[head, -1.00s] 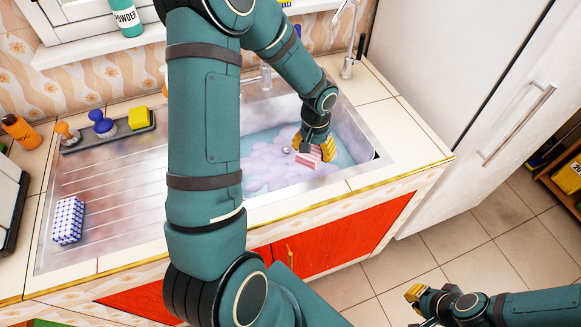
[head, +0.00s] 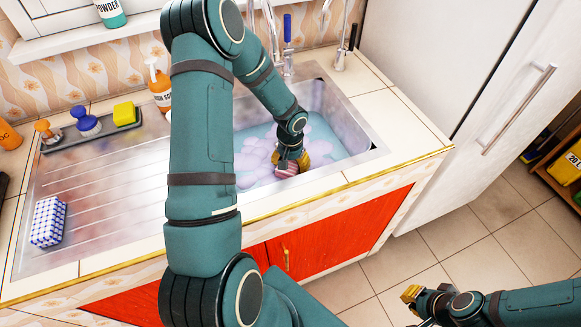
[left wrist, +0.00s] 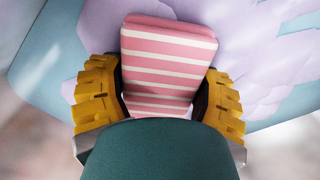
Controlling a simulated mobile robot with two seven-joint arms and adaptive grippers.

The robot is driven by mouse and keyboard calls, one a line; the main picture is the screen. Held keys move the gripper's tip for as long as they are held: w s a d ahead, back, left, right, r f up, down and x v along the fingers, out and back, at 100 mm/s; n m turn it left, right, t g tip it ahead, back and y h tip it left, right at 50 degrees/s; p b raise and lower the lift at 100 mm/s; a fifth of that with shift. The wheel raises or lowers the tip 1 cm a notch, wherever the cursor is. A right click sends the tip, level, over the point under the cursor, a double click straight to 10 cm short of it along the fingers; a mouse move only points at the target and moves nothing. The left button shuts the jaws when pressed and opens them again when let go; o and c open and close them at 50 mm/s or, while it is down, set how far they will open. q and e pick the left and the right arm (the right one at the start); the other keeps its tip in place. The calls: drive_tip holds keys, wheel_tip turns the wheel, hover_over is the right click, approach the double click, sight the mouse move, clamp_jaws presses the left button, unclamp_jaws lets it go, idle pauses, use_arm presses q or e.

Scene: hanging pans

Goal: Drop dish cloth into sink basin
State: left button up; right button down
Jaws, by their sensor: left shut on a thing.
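A pink-and-white striped folded dish cloth (head: 287,169) is between the fingers of my left gripper (head: 291,163). My left gripper is shut on it, over the sink basin (head: 347,122), within the basin's outline. The left wrist view shows the cloth (left wrist: 168,55) gripped from both sides by the yellow fingers, with water and suds behind it. My dark wrist part hides the near end of the cloth. How high it is above the water I cannot tell. My right gripper (head: 412,293) is off to the lower right, away from the counter; its finger opening is unclear.
A blue-checked block (head: 48,222) lies on the drainboard (head: 115,195) at left. A tray with a yellow sponge (head: 124,113) and brushes stands behind it. An orange soap bottle (head: 159,86) and the taps (head: 340,55) stand at the back. A fridge (head: 445,60) is at right.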

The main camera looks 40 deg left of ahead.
use_arm(q)
drive_tip(key=shift+f, duration=0.8)
drive_tip(key=shift+r, duration=0.1)
drive_tip(key=shift+f+b, duration=0.45)
drive_tip(key=shift+b, duration=0.05)
drive_tip(key=shift+f, duration=0.2)
drive_tip(key=o, duration=1.1)
drive_tip(key=shift+c, duration=0.2)
